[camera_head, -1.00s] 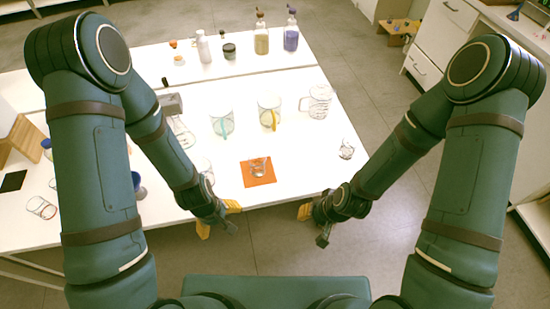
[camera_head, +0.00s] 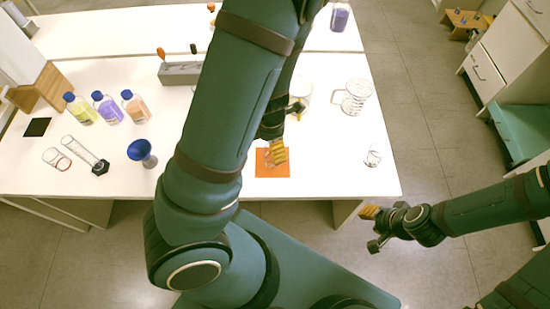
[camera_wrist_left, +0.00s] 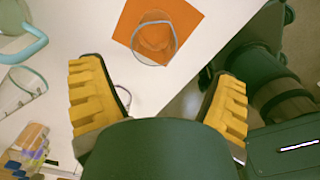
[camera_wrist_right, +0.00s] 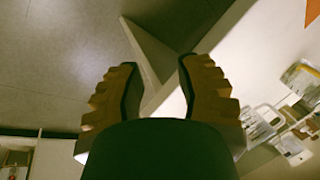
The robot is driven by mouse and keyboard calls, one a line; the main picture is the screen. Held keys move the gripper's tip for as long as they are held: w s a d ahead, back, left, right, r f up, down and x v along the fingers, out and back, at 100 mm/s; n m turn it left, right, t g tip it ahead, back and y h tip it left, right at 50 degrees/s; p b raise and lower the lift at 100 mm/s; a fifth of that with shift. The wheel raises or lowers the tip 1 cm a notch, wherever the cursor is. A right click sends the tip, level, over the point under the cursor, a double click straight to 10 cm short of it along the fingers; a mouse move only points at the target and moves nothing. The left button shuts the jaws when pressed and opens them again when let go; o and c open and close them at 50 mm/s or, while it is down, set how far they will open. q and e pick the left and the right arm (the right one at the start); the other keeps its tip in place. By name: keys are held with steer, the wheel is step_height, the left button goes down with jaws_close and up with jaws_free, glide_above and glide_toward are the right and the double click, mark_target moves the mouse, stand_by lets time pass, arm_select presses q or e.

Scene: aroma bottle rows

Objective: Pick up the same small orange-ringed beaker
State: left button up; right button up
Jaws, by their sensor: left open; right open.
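A small clear beaker (camera_head: 267,160) stands on the orange mat (camera_head: 266,172) near the table's front edge, partly hidden by my left gripper (camera_head: 278,151). In the left wrist view the beaker (camera_wrist_left: 153,42) shows whole on the mat (camera_wrist_left: 187,24), ahead of the open, empty fingers (camera_wrist_left: 158,100) and apart from them. Its ring colour is hard to tell against the orange. Another small beaker (camera_head: 57,160) with a red-orange ring is at the table's left. My right gripper (camera_head: 370,213) is open and empty off the table's front right; its fingers also show in the right wrist view (camera_wrist_right: 155,90).
A small glass (camera_head: 373,157) and a clear jug (camera_head: 353,96) stand at the right. Three blue-capped bottles (camera_head: 106,107), a cylinder (camera_head: 85,152) and a blue funnel (camera_head: 142,152) are at the left. A grey rack (camera_head: 181,72) stands farther back. My left arm hides the middle table.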

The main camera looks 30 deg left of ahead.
arm_select(q)
step_height(320, 180, down, 4)
steer(key=shift+f+b, duration=0.1)
steer(key=shift+b, duration=0.8)
steer(key=f+b, duration=0.1)
steer(key=f, duration=0.1)
steer(key=w+f+b, duration=0.1)
steer(key=f+b, duration=0.1)
steer(key=f, duration=0.1)
steer(key=shift+a+f, duration=0.1)
steer(key=shift+f, duration=0.05)
steer(key=c, duration=1.3)
